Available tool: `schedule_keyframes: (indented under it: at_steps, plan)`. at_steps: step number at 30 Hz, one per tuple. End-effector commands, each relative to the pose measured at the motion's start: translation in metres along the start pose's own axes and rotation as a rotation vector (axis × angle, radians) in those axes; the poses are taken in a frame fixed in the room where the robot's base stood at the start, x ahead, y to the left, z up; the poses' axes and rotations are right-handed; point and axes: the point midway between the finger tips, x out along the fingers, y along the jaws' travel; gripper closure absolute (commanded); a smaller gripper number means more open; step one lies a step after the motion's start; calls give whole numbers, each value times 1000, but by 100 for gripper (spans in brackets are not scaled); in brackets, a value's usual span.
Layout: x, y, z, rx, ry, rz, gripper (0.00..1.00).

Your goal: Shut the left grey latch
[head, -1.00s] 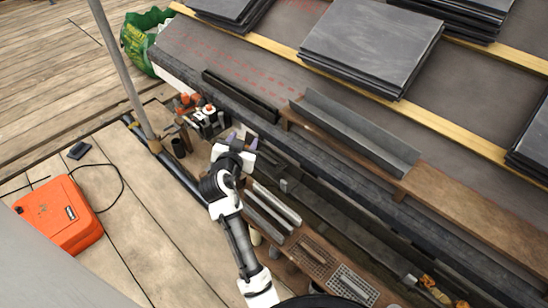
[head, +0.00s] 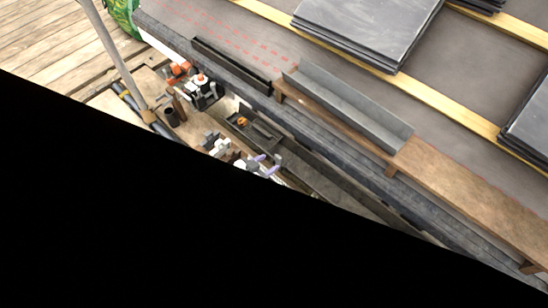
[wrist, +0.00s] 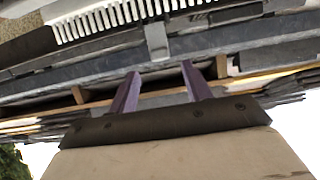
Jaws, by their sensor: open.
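My gripper (head: 267,163), with lilac fingertips, is over the long dark gutter along the roof's lower edge. In the wrist view my gripper (wrist: 160,75) has its two purple fingers clearly apart, with nothing held between them. A small grey upright piece, seemingly the grey latch (wrist: 157,40), stands on the grey gutter edge just beyond the fingertips, roughly centred between them. I see no contact. Whether it is open or shut cannot be told. In the head view I cannot pick out the latch; my gripper and a black area hide that stretch.
A white comb-like strip (wrist: 105,20) runs behind the grey piece. A grey metal trough (head: 345,108) lies on a wooden plank (head: 470,195) up the roof. Orange-and-white tools (head: 200,88) stand left of my gripper. Slate stacks (head: 365,30) lie higher up. Black fills the lower head view.

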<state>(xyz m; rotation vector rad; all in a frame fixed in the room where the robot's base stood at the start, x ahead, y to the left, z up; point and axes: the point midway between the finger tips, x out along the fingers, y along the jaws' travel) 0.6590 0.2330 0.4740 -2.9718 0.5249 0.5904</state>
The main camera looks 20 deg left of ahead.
Motion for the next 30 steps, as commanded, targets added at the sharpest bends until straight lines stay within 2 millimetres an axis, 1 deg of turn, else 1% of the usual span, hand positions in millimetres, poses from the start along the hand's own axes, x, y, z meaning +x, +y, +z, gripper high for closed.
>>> schedule_keyframes:
  at_steps: [1,3,6,9,13,20,30]
  plan:
    - [10,0,-1,-1,0,2,51]
    - [22,0,-1,1,0,1,51]
    - [34,-1,-1,0,0,0,51]
    - [42,0,0,0,0,0,51]
    - [46,0,0,1,-1,-1,51]
    - [46,0,0,1,-1,-2,51]
    - [46,0,0,1,-1,-2,95]
